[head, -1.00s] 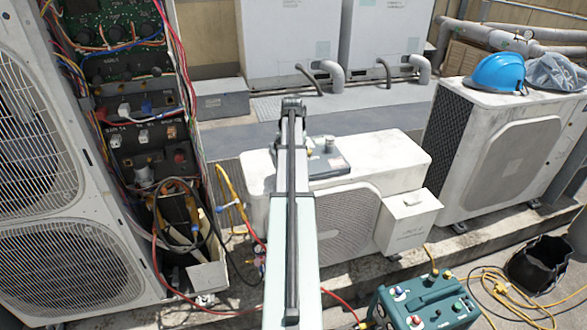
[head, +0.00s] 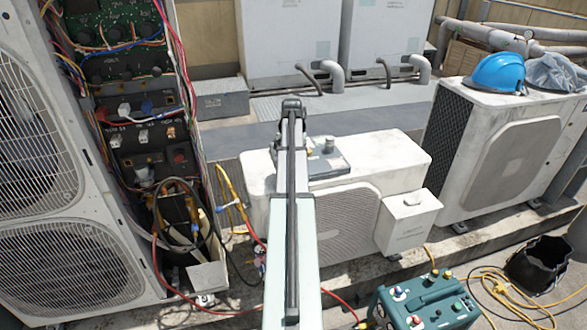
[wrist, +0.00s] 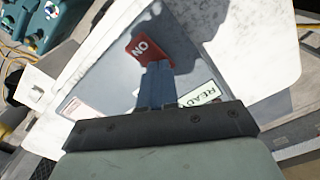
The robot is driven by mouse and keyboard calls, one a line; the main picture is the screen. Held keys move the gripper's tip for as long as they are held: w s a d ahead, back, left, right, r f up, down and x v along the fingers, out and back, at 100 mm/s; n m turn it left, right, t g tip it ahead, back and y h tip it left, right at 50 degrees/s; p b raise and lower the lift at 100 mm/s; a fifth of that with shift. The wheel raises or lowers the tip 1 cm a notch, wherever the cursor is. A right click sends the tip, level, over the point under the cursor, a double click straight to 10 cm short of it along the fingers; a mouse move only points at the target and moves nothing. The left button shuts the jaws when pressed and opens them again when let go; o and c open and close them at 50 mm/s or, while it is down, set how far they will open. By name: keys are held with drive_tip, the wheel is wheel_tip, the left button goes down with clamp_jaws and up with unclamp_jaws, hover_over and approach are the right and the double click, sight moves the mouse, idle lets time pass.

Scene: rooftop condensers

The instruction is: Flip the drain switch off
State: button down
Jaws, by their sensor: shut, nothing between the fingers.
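In the wrist view a red switch paddle (wrist: 142,47) lettered ON stands on a blue-grey panel (wrist: 112,83). My gripper (wrist: 155,68) is shut and empty, with its fingertips right at the paddle's lower edge. I cannot tell whether they touch it. A READY label (wrist: 200,98) lies beside the fingers, partly hidden by my gripper. In the head view my own arm hides the gripper and the red paddle. A grey box (head: 328,160) with small knobs lies on top of the low white condenser (head: 390,158), partly behind the arm.
An open electrical cabinet (head: 150,120) with loose wires stands at the left. A green machine (head: 432,305) with coloured knobs sits at the lower right, near a black bucket (head: 540,265) and yellow hoses. A blue helmet (head: 497,73) rests on the right condenser (head: 505,150).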

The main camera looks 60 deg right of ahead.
wheel_tip(320, 180, up, 7)
idle(0.9)
drive_tip(key=shift+f, duration=0.1)
drive_tip(key=w+a+f+n+g, duration=0.1)
drive_tip(key=a+f+n, duration=0.1)
drive_tip(key=a+f, duration=1.15)
drive_tip(key=w+a+f+n+g+y, duration=0.1)
drive_tip(key=w+a+f+n, duration=0.15)
drive_tip(key=a+f, duration=1.05)
drive_tip(key=w+a+f+n+g, duration=0.1)
drive_tip(key=a+f+n, duration=0.2)
drive_tip(key=a+f, duration=1.05)
drive_tip(key=s+a+f+n+g, duration=0.1)
drive_tip(key=s+a+f+n, duration=0.2)
drive_tip(key=a, duration=0.6)
drive_tip(key=s+a+f+n+g, duration=0.1)
drive_tip(key=s+a+f, duration=0.1)
drive_tip(key=s+a, duration=0.5)
drive_tip(key=s+a+f+n+g+h, duration=0.1)
drive_tip(key=s+a+f+n, duration=0.2)
drive_tip(key=s+a+f, duration=0.3)
drive_tip(key=s+a, duration=0.5)
drive_tip(key=s, duration=0.1)
drive_tip(key=shift+f+g, duration=0.2)
drive_tip(key=shift+g, duration=0.2)
